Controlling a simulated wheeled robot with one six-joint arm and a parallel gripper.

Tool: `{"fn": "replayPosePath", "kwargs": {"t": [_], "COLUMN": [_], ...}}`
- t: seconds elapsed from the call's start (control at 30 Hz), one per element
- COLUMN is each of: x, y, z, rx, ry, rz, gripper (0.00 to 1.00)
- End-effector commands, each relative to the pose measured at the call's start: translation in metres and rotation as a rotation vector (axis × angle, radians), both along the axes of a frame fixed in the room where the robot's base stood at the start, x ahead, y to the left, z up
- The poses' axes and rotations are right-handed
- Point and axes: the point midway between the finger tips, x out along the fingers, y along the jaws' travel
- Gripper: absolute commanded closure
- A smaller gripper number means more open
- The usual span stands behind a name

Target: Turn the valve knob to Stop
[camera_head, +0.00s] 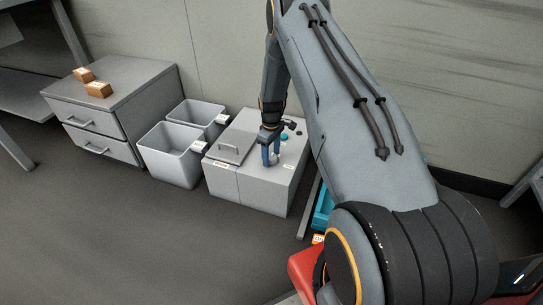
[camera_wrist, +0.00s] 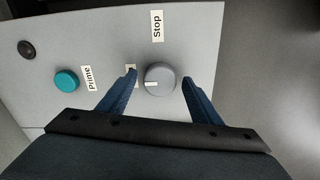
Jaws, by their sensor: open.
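The valve knob (camera_wrist: 163,74) is a round grey dial with a white mark on its left half, pointing left in the wrist view. The mark faces a small label (camera_wrist: 131,76), partly hidden by my left finger. The Stop label (camera_wrist: 157,25) is above the knob in that view. My gripper (camera_wrist: 159,77) is open, with one blue finger on each side of the knob and a gap visible at each side. In the head view my gripper (camera_head: 271,152) points down at the top of the light grey machine (camera_head: 250,187).
A teal button (camera_wrist: 67,80) with a Prime label (camera_wrist: 87,78) and a black button (camera_wrist: 26,49) lie left of the knob. A handled lid (camera_head: 230,150) is on the machine. Grey bins (camera_head: 170,152) and a drawer cabinet (camera_head: 110,105) stand to the left.

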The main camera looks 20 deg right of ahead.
Motion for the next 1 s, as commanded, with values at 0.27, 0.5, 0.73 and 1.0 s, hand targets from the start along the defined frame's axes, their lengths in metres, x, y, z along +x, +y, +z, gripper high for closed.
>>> {"fn": "replayPosePath", "kwargs": {"t": [0.27, 0.5, 0.73, 1.0], "x": [0.0001, 0.0, -0.0001, -0.0002], "y": [-0.0001, 0.0, -0.0013, -0.0008], "z": [-0.0012, -0.0012, -0.001, -0.0008], "rx": [0.0, 0.0, 0.0, 0.0], "ry": [0.0, 0.0, 0.0, 0.0], "rz": [0.0, 0.0, -0.017, -0.132], "gripper": [0.41, 0.82, 0.83, 0.83]}}
